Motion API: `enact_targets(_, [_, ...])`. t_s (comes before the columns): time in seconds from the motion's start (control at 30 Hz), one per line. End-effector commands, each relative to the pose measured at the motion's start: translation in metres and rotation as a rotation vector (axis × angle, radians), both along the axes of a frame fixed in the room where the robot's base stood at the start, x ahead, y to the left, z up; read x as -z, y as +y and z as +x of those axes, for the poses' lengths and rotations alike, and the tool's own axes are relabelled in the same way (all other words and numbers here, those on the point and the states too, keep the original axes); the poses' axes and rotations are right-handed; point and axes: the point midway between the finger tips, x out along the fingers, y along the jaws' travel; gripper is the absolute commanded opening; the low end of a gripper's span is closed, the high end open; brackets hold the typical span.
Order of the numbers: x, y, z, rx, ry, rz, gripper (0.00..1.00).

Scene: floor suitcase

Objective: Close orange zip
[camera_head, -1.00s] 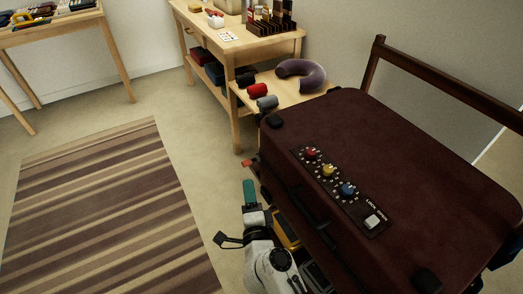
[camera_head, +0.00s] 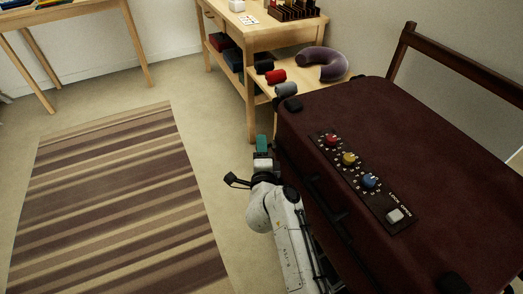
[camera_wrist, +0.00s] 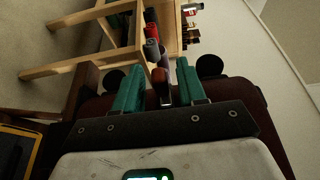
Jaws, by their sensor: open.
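The dark maroon suitcase (camera_head: 425,150) fills the right of the head view. A panel with red, yellow and blue dials and a pale button lies on its top. My gripper (camera_head: 262,143) has teal fingers and is beside the suitcase's far left corner. In the wrist view my gripper (camera_wrist: 158,84) is open, its fingers apart. A small orange-brown piece (camera_wrist: 160,76), possibly the orange zip's pull, shows between the fingers; I cannot tell whether they touch it. In the head view no orange zip can be made out; my gripper may hide it.
A low wooden shelf beyond the suitcase holds rolled items (camera_head: 276,76) and a purple neck pillow (camera_head: 322,64). A wooden table (camera_head: 252,42) stands behind. A dark wooden rail (camera_head: 460,70) is at the right. The striped rug (camera_head: 110,210) at left is clear.

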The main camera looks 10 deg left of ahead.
Motion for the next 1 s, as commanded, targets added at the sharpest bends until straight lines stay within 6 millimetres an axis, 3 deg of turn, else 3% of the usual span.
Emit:
enact_targets(0.27, [-0.0002,0.0001,0.0010,0.000,0.000,0.000,0.40])
enact_targets(0.7, [0.0000,0.0001,0.0007,0.000,0.000,-0.001,0.00])
enact_targets(1.0, [0.0004,0.0002,0.0006,0.000,0.001,-0.001,0.00])
